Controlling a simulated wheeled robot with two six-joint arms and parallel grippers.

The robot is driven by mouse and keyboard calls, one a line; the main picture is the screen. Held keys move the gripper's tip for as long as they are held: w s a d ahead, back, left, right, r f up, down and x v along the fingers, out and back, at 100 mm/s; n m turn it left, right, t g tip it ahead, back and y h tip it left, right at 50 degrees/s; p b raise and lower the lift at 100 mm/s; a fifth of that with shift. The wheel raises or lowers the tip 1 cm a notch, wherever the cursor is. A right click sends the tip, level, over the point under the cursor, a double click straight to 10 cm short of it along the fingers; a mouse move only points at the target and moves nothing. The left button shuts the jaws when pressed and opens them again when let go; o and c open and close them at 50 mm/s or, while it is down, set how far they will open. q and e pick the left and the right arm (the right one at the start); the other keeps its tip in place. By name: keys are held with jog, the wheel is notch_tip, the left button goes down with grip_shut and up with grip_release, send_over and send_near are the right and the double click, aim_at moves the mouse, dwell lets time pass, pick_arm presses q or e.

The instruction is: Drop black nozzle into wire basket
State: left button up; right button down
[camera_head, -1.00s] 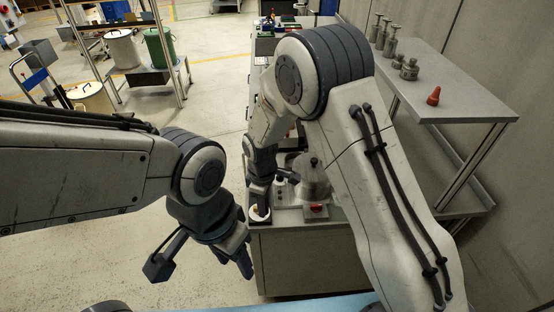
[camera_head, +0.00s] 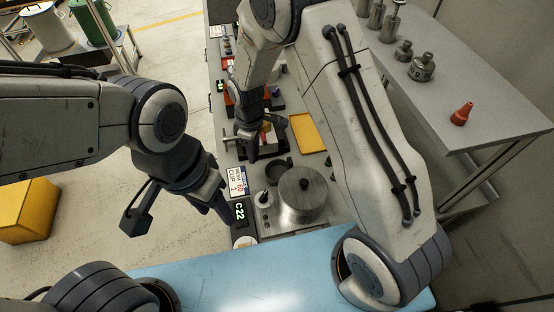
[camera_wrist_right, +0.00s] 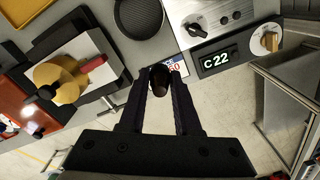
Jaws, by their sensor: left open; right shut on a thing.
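My right gripper (camera_wrist_right: 160,92) is shut on a dark, rounded piece, the black nozzle (camera_wrist_right: 161,80), in the right wrist view. In the head view my right gripper (camera_head: 253,150) points down over the bench, and the nozzle cannot be made out there. The wire basket (camera_wrist_right: 140,18) looks like a round, dark mesh cup, partly cut off at the top of the right wrist view. In the head view the basket (camera_head: 275,172) stands on the bench, just right of and nearer than my right gripper. My left gripper (camera_head: 178,212) is open and empty, left of the bench.
A metal pot with a lid (camera_head: 302,194) stands in front of the basket. A panel with a C22 display (camera_head: 240,211) is at the bench's near left. A yellow tray (camera_head: 307,133) lies behind. A side table (camera_head: 470,80) at the right holds metal parts and a red nozzle (camera_head: 462,114).

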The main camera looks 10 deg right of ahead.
pick_arm(q)
notch_tip(320, 180, up, 5)
jog(key=p, duration=0.3)
pick_arm(e)
jog(key=d+r+m, duration=0.3)
jog(key=d+r, duration=0.2)
jog(key=d, duration=0.3)
pick_arm(q)
notch_tip(320, 180, down, 5)
jog(key=b, duration=0.4)
jog(key=shift+r, duration=0.2)
pick_arm(e)
notch_tip(320, 180, down, 7)
jog(key=shift+d+r, duration=0.2)
jog(key=shift+d, duration=0.1)
jog(key=c, duration=0.5)
grip_release()
pick_arm(q)
notch_tip(320, 180, down, 3)
jog(key=b, duration=0.3)
jog(key=shift+r, duration=0.15)
pick_arm(e)
notch_tip(320, 180, up, 10)
jog(key=shift+r, duration=0.25)
